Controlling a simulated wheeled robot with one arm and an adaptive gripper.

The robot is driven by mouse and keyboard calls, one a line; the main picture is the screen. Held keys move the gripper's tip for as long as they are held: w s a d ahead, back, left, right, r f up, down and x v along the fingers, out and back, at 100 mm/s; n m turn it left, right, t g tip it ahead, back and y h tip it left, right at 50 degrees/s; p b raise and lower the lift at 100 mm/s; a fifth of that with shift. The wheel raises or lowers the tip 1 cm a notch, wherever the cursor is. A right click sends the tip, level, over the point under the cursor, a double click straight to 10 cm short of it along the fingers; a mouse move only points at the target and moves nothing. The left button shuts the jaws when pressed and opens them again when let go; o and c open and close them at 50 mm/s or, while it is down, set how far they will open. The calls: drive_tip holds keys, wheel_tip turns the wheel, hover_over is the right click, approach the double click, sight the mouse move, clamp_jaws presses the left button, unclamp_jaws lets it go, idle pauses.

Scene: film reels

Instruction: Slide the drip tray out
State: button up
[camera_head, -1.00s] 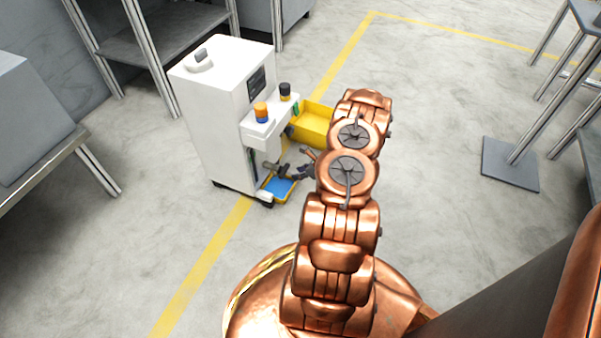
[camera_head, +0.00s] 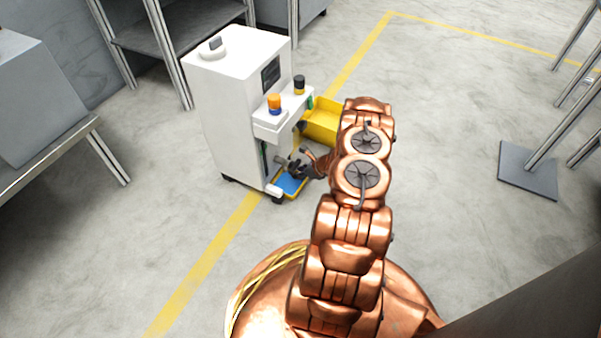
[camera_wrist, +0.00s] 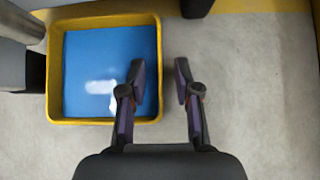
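The drip tray, with a blue floor and yellow rim (camera_wrist: 103,20), sits low at the foot of the white machine (camera_head: 220,110). In the head view the tray (camera_head: 290,184) shows partly beneath my gripper. My gripper (camera_wrist: 159,68) is open and empty. In the wrist view its left finger overlaps the tray's interior near the right rim, and its right finger is over the floor outside the tray. The right rim lies between the fingers in the picture; I cannot tell their height above it. In the head view my gripper (camera_head: 299,165) is partly hidden by my arm.
A yellow bin (camera_head: 322,122) is beside the machine, behind my arm. The floor right of the tray is clear.

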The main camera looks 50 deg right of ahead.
clamp_jaws()
drive_tip(key=shift+d, duration=0.1)
idle(0.3)
